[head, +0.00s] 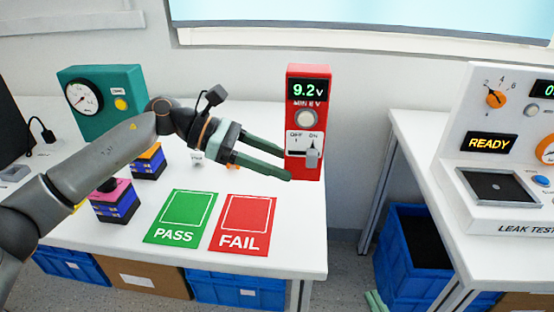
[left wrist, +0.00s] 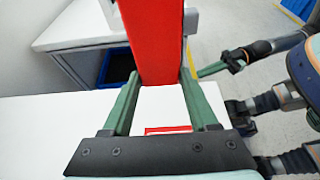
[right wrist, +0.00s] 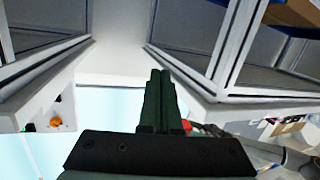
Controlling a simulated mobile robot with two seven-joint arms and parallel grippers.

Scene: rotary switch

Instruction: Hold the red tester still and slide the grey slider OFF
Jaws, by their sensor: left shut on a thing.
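The red tester (head: 294,130) stands upright at the right edge of the white table in the head view. Its display reads 9.2v. Its grey slider (head: 313,157) sits at the right of its slot, under ON. My left gripper (head: 289,164) is shut on the tester's lower body, coming from the left. In the left wrist view the tester (left wrist: 156,40) is between its two green fingers. My right gripper (right wrist: 160,75) shows its fingers together with nothing between them.
A green PASS card (head: 178,222) and a red FAIL card (head: 240,232) lie on the table (head: 300,225). A teal gauge box (head: 98,112) and several coloured blocks stand left. A leak tester (head: 510,140) is on the right table, across a gap holding a blue bin (head: 402,255).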

